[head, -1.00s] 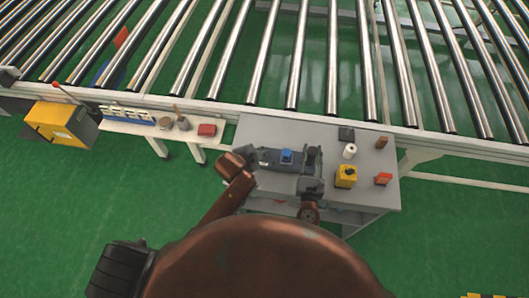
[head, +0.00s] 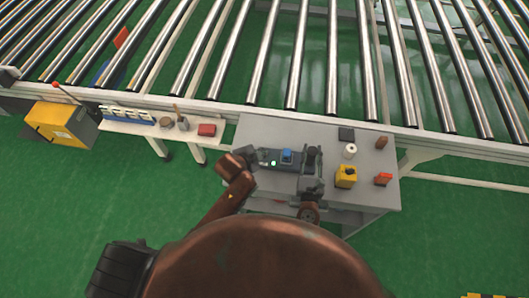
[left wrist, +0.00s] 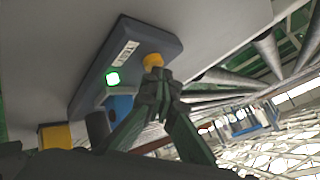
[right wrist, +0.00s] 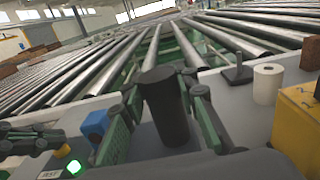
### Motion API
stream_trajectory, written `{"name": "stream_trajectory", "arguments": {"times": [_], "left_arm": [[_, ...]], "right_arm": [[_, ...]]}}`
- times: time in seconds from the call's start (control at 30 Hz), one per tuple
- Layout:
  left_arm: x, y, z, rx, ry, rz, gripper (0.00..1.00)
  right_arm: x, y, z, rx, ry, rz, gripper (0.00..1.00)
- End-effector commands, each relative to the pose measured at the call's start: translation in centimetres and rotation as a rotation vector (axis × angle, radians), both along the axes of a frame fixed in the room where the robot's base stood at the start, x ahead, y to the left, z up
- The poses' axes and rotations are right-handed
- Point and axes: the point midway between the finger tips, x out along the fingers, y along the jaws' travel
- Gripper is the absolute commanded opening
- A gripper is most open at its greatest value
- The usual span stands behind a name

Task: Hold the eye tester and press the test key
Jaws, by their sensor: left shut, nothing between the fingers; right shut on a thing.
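The eye tester (head: 285,165) is a dark grey box lying on the grey table, with a blue block on top. Its face shows a TEST label and a lit green light in the left wrist view (left wrist: 130,68). A yellow round knob (left wrist: 153,61) is at its edge. My left gripper (head: 252,154) is shut and empty at the tester's left end; in the left wrist view its fingertips (left wrist: 160,78) are at the knob, contact unclear. My right gripper (head: 312,156) is shut on a black cylinder (right wrist: 165,108) at the tester's right end. Whether they join is hidden.
A roller conveyor (head: 330,60) runs behind. A white bench (head: 150,130) stands to the left.

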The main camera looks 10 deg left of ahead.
Motion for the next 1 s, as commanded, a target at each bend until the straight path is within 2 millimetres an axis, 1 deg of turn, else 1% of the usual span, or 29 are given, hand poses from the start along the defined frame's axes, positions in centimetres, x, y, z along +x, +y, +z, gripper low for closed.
{"name": "stream_trajectory", "arguments": {"times": [0.03, 0.4, 0.8, 1.0], "left_arm": [[0.0, 0.0, 0.2, 0.001, 0.0, 0.001, 0.0], [0.0, 0.0, 2.2, 0.0, -0.001, -0.001, 0.0], [0.0, 0.0, 2.6, -0.001, -0.001, 0.0, 0.0], [0.1, 0.0, 4.3, -0.001, -0.004, -0.001, 0.0]], "right_arm": [[0.1, 0.0, 0.3, 0.005, -0.005, -0.001, 0.0], [0.1, 0.0, 0.3, 0.004, -0.004, 0.0, 0.0], [0.0, 0.0, 0.2, 0.003, -0.004, 0.0, 0.0], [0.0, 0.0, 0.2, 0.003, -0.003, 0.0, 0.0]]}}
